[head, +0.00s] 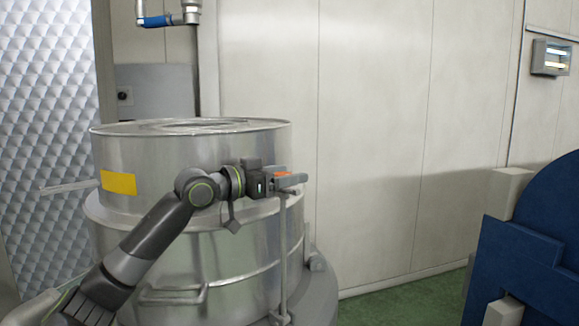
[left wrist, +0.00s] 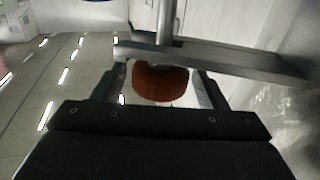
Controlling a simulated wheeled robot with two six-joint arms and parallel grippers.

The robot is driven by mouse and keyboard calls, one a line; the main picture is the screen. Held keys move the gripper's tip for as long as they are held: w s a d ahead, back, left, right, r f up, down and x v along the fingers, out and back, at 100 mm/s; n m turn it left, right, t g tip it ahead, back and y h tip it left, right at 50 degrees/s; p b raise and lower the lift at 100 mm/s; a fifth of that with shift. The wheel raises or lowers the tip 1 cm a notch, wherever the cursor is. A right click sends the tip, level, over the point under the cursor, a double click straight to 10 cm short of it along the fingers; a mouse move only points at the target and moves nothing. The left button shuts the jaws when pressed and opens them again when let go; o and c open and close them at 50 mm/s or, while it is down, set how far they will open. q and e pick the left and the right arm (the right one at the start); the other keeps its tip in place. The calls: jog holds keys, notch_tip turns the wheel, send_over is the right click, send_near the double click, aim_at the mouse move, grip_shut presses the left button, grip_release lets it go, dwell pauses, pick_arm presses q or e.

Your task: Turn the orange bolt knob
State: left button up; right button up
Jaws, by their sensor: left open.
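The orange bolt knob (left wrist: 160,84) sits between the two spread fingers of my left gripper (left wrist: 160,76) in the left wrist view, with a visible gap on each side. A grey metal bar and an upright rod are just beyond the knob. My right gripper is in neither view.
A yellow label (head: 118,182) is on the drum's front. A pipe with a blue-handled valve (head: 160,21) hangs above the drum. A blue machine (head: 535,250) stands at the right. The green floor (head: 400,300) between is clear.

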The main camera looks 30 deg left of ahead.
pick_arm(q)
jog(key=shift+w+d, duration=0.25)
jog(key=shift+w, duration=0.35)
jog(key=c, duration=1)
